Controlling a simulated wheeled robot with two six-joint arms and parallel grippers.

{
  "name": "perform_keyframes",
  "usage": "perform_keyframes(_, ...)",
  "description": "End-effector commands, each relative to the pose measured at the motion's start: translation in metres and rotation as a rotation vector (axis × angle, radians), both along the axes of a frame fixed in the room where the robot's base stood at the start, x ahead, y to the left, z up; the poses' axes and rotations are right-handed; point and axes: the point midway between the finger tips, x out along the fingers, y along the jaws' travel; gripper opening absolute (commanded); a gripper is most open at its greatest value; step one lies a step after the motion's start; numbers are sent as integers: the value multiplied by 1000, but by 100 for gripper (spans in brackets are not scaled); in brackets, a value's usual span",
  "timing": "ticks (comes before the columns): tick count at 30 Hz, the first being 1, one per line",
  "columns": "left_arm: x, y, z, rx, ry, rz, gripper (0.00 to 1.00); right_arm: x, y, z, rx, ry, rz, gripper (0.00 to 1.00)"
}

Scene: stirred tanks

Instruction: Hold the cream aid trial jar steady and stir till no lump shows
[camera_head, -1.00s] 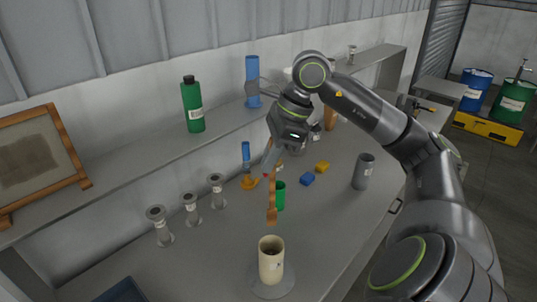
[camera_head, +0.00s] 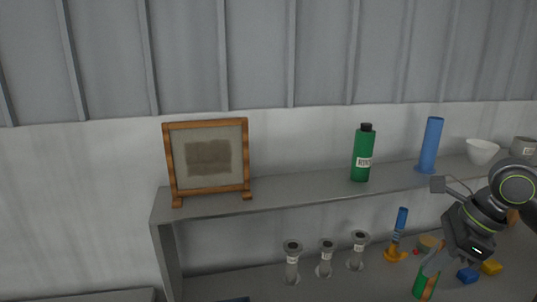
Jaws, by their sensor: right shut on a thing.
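My right gripper (camera_head: 436,263) is at the lower right, shut on a wooden stirring paddle (camera_head: 430,288) that points down. The paddle's lower end runs out of the bottom of the picture. The green cup (camera_head: 419,284) shows behind the paddle, partly covered. The cream trial jar is out of view now, so I cannot see the paddle's place relative to it or any lumps. My left gripper is not in view.
A framed panel (camera_head: 209,158), a green bottle (camera_head: 362,155), a blue cylinder (camera_head: 431,144) and a white bowl (camera_head: 481,151) stand on the shelf (camera_head: 300,192). Several grey flanged pieces (camera_head: 326,260), a blue-and-orange item (camera_head: 398,238), a blue block (camera_head: 468,275) and a yellow block (camera_head: 491,267) are below.

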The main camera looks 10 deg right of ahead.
Motion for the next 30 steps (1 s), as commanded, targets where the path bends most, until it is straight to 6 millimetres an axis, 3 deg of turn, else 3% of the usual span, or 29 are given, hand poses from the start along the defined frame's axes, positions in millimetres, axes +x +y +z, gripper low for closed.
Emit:
perform_keyframes(1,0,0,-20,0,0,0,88,0,0,-20,0,0,0,0)
perform_keyframes(6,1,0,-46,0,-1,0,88,0,0,-46,0,0,0,0)
perform_keyframes(18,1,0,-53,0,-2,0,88,0,0,-53,0,0,0,0)
perform_keyframes(30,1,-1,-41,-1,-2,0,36,0,0,-41,0,0,0,0)
